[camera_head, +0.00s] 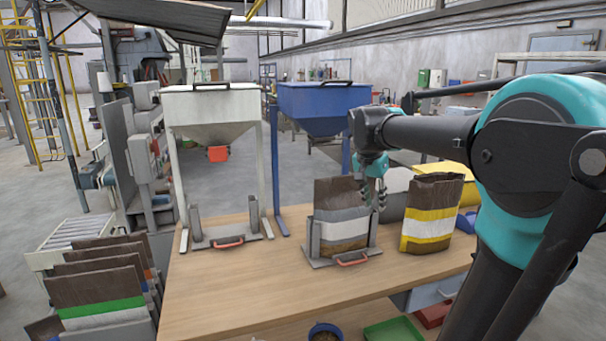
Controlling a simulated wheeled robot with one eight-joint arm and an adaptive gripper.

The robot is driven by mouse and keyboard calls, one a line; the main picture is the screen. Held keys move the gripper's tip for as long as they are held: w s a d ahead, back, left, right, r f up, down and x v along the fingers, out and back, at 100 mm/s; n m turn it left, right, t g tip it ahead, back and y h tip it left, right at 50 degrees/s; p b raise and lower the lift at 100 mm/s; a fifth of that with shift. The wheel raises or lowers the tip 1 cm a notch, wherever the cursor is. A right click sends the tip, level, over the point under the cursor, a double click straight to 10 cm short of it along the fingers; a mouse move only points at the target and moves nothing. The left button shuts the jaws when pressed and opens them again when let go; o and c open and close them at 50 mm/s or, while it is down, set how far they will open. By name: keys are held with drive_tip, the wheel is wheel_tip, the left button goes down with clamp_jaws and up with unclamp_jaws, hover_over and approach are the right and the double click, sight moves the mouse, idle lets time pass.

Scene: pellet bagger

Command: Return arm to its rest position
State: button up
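My arm (420,135) reaches in from the right edge, over the right part of the table. My gripper (375,192) points down beside the upper right edge of a brown, white and grey bag (340,215). That bag stands upright in a grey holder with a red handle (352,259) below the blue hopper (322,103). The fingers look apart, with no held thing visible between them. I cannot tell whether they touch the bag.
A yellow-banded bag (431,214) stands right of my gripper. The white hopper (212,110) stands over an empty holder (225,238) at left. Several bags (100,290) lean at lower left. The front of the wooden table (250,285) is clear. Bins sit behind my arm.

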drive_tip(key=s+f+n+t+y, duration=0.1)
drive_tip(key=s+f+n, duration=0.3)
drive_tip(key=s+f, duration=0.6)
drive_tip(key=s+a+f+n+y, duration=0.1)
drive_tip(key=s+f+n, duration=0.3)
drive_tip(key=s+f, duration=0.5)
wheel_tip(320, 180, down, 6)
drive_tip(key=shift+s+a+f+n+t, duration=0.2)
drive_tip(key=shift+s+n+t, duration=0.2)
